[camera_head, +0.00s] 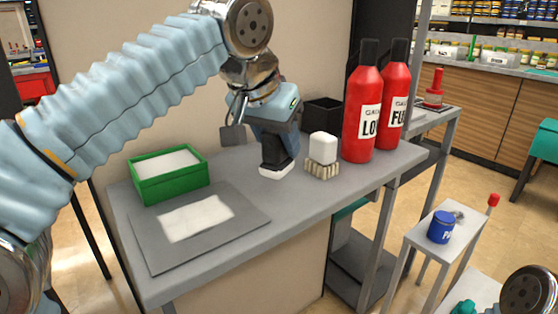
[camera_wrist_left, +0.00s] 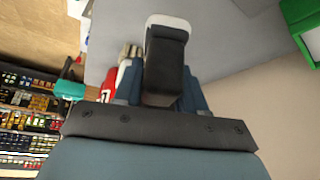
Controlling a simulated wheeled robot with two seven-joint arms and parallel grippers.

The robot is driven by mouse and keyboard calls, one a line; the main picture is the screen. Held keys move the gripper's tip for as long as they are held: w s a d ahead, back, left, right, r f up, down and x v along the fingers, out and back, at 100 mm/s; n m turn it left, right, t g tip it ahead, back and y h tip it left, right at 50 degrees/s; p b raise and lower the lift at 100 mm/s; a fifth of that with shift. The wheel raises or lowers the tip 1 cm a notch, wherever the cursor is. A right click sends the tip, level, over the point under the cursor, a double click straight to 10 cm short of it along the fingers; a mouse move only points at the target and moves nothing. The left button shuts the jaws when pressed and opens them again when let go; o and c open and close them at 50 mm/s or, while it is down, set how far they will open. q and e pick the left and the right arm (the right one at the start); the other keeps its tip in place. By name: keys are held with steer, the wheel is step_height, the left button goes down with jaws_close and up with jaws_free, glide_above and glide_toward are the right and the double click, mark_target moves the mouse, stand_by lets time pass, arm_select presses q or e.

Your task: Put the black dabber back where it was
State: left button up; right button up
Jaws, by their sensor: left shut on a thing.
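My left gripper (camera_head: 277,137) is shut on the black dabber (camera_head: 278,158), a dark block with a white pad at its lower end. It holds the dabber upright, pad down, over the grey table (camera_head: 290,206), beside the white-topped brush (camera_head: 322,148). I cannot tell whether the pad touches the table. In the left wrist view the dabber (camera_wrist_left: 166,55) sits between the fingers, with its white rim at the far end. My right gripper is not in view.
Two red bottles (camera_head: 362,120) (camera_head: 394,105) stand right of the brush, with a black open box (camera_head: 322,112) behind. A green tray (camera_head: 170,189) and a grey plate (camera_head: 165,253) with a white patch are at left. A blue jar (camera_head: 441,227) stands on a separate stand.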

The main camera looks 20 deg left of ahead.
mark_target(278, 156)
arm_select(q)
steer(key=shift+w+f+b, duration=0.15)
steer(key=shift+f+b, duration=0.05)
steer(key=shift+f, duration=0.75)
steer(key=shift+w+f+b, duration=0.15)
steer(key=shift+f+b, duration=0.05)
steer(key=shift+f, duration=0.75)
steer(key=shift+f, duration=0.15)
steer(key=o, duration=0.9)
steer(key=shift+o, duration=0.2)
steer(key=shift+r, duration=0.4)
steer(key=p+v, duration=0.2)
steer(key=v, duration=0.9)
steer(key=shift+s+a+r, duration=0.1)
steer(key=shift+s+r, duration=0.15)
